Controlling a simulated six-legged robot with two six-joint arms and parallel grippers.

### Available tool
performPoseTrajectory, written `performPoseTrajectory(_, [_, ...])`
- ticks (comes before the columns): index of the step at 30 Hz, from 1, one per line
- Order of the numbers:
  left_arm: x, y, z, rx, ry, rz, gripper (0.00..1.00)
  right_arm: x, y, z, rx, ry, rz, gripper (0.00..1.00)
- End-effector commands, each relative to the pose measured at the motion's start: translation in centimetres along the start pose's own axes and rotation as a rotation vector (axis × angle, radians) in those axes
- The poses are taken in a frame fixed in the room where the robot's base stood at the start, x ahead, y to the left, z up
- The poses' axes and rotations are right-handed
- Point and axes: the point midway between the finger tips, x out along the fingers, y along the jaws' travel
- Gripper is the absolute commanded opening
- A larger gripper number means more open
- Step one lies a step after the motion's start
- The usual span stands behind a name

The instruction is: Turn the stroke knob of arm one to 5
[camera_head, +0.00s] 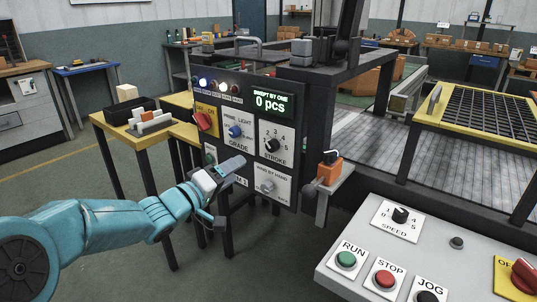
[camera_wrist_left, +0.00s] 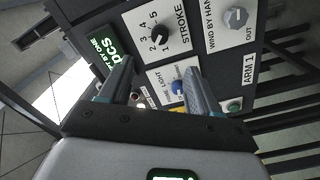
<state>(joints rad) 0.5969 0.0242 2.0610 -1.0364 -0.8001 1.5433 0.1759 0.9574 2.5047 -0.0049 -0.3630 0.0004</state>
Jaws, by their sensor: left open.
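The stroke knob (camera_head: 272,145) is a black knob on a white plate marked STROKE with numbers around it, on the dark panel of arm one. It also shows in the left wrist view (camera_wrist_left: 159,37), turned on its side. Its exact setting is too small to read surely. My left gripper (camera_head: 238,167) is open, in front of the panel, lower and to the left of the stroke knob. In the wrist view its two fingers (camera_wrist_left: 160,82) stand apart with nothing held, and the knob lies beyond them, untouched. My right gripper is not in view.
Near the stroke plate are a blue grade knob (camera_head: 235,131), a red switch (camera_head: 204,120), a grey wind-by-hand knob (camera_head: 267,186) and a green display (camera_head: 270,104). An orange block (camera_head: 329,170) sits on a bracket right of the panel. A grey console (camera_head: 350,262) stands front right.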

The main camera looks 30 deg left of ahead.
Motion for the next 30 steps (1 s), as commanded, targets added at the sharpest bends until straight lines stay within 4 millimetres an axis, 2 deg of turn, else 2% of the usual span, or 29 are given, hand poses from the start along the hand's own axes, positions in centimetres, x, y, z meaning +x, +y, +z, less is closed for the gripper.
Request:
performPoseTrajectory(9, [8.1, -0.1, 0.3, -0.001, -0.007, 0.005, 0.63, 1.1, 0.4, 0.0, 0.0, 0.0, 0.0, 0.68])
performPoseTrajectory(15, [12.1, -0.1, 0.2, -0.001, -0.006, 0.004, 0.63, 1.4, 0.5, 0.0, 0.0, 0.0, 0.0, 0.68])
performPoseTrajectory(21, [14.0, 0.0, 0.1, 0.0, -0.005, 0.002, 0.63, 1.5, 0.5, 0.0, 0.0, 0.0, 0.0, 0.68])
performPoseTrajectory(30, [14.3, 0.0, 0.1, -0.001, -0.005, 0.002, 0.63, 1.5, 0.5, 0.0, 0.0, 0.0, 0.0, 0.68])
